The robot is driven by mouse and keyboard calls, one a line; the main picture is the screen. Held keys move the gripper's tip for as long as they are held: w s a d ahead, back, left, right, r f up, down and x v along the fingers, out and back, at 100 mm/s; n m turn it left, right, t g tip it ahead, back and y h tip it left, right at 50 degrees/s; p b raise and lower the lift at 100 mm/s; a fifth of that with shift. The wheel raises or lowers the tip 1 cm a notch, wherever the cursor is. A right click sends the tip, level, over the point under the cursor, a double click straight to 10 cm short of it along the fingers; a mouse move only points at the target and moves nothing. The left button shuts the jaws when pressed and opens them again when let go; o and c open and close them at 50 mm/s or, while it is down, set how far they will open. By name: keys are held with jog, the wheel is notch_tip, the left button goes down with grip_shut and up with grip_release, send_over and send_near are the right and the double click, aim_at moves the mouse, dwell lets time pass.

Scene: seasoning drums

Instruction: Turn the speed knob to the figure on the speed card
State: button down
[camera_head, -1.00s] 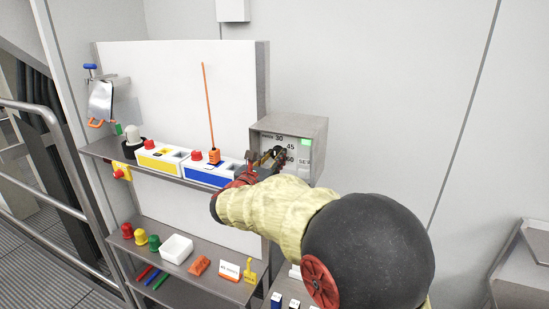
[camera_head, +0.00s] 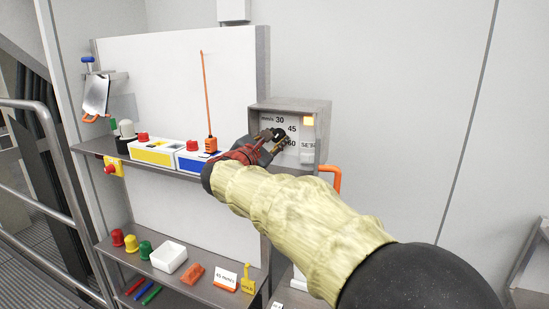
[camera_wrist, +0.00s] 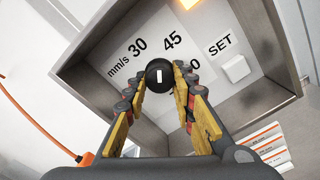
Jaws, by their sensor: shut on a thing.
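The speed knob (camera_wrist: 158,73) is a small black knob with a white mark, on the panel of a grey box (camera_head: 290,106). The panel reads mm/s with the figures 30, 45 and 60; my fingers partly hide the 60 in the wrist view. The white mark stands upright in the wrist view, near the direction of 45; its exact reading is hard to tell. My gripper (camera_head: 274,135) is shut on the knob, one finger on each side. The speed card (camera_head: 225,276), a white card reading 45 mm/s, stands on the lower shelf.
A white SET button (camera_wrist: 236,68) sits right of the knob, and an amber lamp (camera_head: 308,120) glows above it. An orange handle (camera_head: 334,172) is beside the box. An orange device (camera_head: 210,144) with a tall antenna stands on the upper shelf, left of my gripper.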

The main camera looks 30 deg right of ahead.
jog(key=m+b, duration=0.3)
jog(key=b, duration=0.1)
jog(key=shift+f, duration=0.2)
jog(key=shift+r+m+b, duration=0.2)
jog(key=shift+m+b, duration=0.5)
jog(key=shift+b, duration=0.45)
jog(key=c, duration=1.5)
grip_release()
jog(key=shift+a, duration=0.1)
jog(key=v, duration=1.2)
